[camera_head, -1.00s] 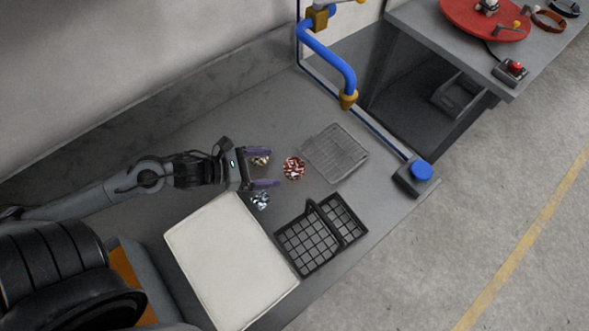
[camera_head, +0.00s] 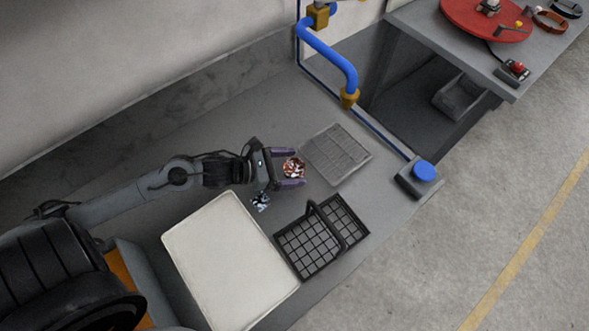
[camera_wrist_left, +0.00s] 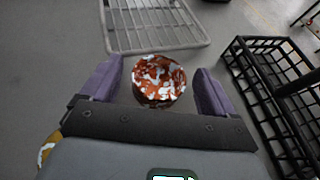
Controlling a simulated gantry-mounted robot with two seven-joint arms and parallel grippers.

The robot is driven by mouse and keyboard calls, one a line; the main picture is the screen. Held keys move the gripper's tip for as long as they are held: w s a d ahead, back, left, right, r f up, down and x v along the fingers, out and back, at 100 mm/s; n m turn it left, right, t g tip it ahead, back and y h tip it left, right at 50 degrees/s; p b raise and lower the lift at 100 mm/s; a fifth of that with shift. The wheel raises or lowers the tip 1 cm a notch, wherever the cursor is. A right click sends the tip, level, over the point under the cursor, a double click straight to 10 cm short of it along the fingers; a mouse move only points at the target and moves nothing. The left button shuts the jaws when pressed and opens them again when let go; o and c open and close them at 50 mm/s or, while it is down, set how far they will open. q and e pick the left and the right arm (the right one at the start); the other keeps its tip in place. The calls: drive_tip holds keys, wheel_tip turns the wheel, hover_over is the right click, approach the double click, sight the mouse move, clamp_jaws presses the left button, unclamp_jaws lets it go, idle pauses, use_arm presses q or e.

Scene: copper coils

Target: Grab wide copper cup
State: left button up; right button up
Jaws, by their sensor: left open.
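The copper cup (camera_head: 293,168), reddish-brown with white patches, stands on the grey table. In the left wrist view the cup (camera_wrist_left: 159,80) lies between the two purple fingers, with a gap showing on each side. My left gripper (camera_head: 290,168) is open around the cup, not clamped on it. The fingers also show on either side in the left wrist view (camera_wrist_left: 158,88). A dark, shiny piece (camera_head: 260,201) lies just below my left gripper in the head view. My right gripper is not in view.
A grey wire rack (camera_head: 336,153) lies just beyond the cup. A black divided basket with a handle (camera_head: 307,247) stands at lower right, beside a white padded board (camera_head: 229,262). A blue button box (camera_head: 418,178) sits at the table's right corner.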

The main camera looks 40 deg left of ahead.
use_arm(q)
drive_tip(key=c, duration=1.2)
drive_tip(key=shift+o, duration=0.2)
